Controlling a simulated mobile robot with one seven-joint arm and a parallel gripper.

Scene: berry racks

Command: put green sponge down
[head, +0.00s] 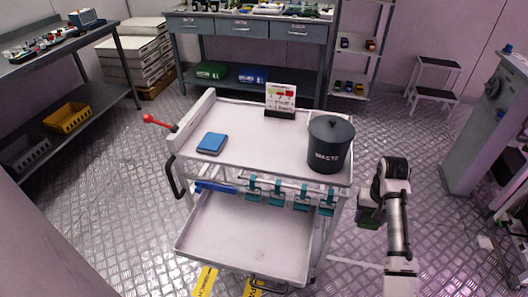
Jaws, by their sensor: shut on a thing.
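My gripper (370,208) hangs at the right side of the white cart, below the level of its top. It is shut on a dark green block, the green sponge (368,219), which is small and partly hidden by the gripper and arm. The gripper and sponge appear beside the cart, over the floor; I cannot tell the exact gap to the cart.
The white cart (255,126) carries a blue box (212,143), a dark waste bin (330,144) and a small sign (280,98). Its lower drawer (245,236) is pulled out and looks empty. Teal clips (277,192) hang along its front. The cart top's middle is clear.

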